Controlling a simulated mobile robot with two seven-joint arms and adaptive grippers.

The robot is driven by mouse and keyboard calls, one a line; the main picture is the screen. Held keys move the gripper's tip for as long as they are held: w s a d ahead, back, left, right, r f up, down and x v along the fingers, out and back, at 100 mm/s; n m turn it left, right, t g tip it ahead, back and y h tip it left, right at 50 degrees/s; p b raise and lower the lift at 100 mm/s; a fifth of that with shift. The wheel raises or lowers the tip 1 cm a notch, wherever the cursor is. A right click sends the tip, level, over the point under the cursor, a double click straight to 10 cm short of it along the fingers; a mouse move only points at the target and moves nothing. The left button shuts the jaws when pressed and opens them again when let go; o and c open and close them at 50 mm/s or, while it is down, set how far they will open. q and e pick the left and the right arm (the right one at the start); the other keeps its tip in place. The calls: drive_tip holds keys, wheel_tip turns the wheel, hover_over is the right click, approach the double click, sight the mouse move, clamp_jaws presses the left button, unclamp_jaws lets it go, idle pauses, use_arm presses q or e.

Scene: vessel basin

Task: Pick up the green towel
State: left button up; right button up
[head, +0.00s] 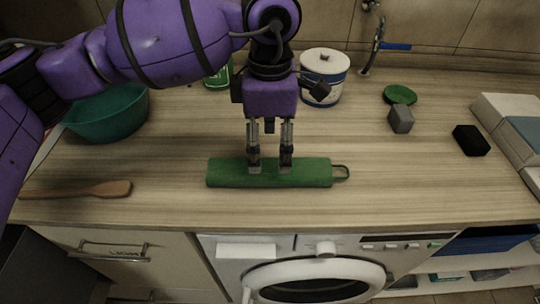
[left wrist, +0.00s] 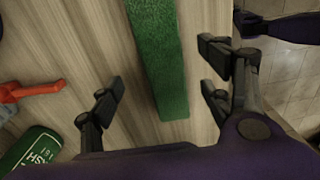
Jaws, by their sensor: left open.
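The green towel (head: 222,174) lies folded in a long strip near the front edge of the wooden counter, with a loop at its right end. In the left wrist view the towel (left wrist: 160,55) runs between the fingers. My left gripper (head: 270,170) is open and points down over the middle of the towel, its fingertips spread along the strip in the head view. I cannot tell whether the fingertips touch it.
A teal bowl (head: 110,115) and a wooden spatula (head: 100,189) are at the left. A white canister (head: 325,85), a green lid (head: 399,95), a grey block (head: 401,119) and a black block (head: 471,140) stand behind and right. A washing machine (head: 320,275) is below.

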sight(270, 167)
use_arm(q)
drive_tip(key=shift+s+f, duration=0.25)
drive_tip(key=shift+f, duration=0.4)
drive_tip(key=shift+s+f, duration=0.2)
drive_tip(key=shift+f, duration=0.4)
drive_tip(key=f, duration=0.4)
drive_tip(key=shift+w+f+p, duration=0.3)
drive_tip(key=shift+f+p, duration=0.05)
drive_tip(key=shift+f, duration=0.05)
use_arm(e)
drive_tip(key=shift+s+d+f, duration=0.1)
drive_tip(key=shift+s+d, duration=0.1)
drive_tip(key=shift+s, duration=1)
use_arm(q)
drive_tip(key=c, duration=1.3)
use_arm(e)
drive_tip(key=shift+s+f, duration=0.1)
drive_tip(key=shift+s, duration=0.2)
use_arm(q)
drive_tip(key=shift+r, duration=0.1)
